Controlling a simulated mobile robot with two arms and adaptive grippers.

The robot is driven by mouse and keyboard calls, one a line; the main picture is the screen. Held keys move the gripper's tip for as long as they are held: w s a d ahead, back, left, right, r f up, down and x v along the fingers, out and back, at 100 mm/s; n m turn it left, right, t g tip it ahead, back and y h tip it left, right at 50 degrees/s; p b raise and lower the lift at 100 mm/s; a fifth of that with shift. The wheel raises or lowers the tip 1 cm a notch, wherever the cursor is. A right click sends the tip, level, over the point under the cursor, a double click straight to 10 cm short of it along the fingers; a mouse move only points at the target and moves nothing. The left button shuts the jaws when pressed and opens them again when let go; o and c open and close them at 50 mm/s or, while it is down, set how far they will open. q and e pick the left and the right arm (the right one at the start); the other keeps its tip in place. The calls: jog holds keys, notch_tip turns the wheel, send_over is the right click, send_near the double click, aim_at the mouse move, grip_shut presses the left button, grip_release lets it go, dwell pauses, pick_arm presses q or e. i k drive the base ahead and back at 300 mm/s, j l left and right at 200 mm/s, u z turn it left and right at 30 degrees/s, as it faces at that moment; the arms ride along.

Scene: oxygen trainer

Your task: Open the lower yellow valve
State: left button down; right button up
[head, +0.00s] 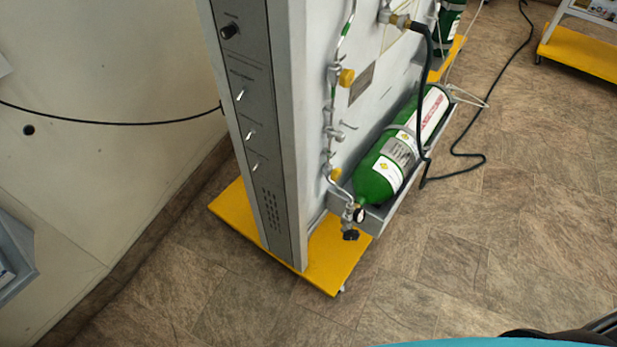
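The lower yellow valve (336,174) is a small yellow knob on the thin metal piping low on the trainer cabinet's side. It sits just above the neck of a green oxygen cylinder (375,183). A larger upper yellow valve (346,77) is higher on the same piping. Whether either valve is open or closed cannot be told at this size. Neither of my grippers is in the head view.
The grey trainer cabinet (285,150) stands on a yellow base (330,265). A black hose (425,110) hangs beside the cylinder and runs over the floor. The tiled floor (470,260) in front is clear. Another yellow-based stand (585,55) is at top right.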

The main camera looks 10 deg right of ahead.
aim_at(337, 172)
jog(key=u, duration=2.4)
jog(key=k+l+u, duration=0.55)
jog(key=k+u, duration=0.15)
jog(key=u, duration=0.2)
jog(key=k+u, duration=0.45)
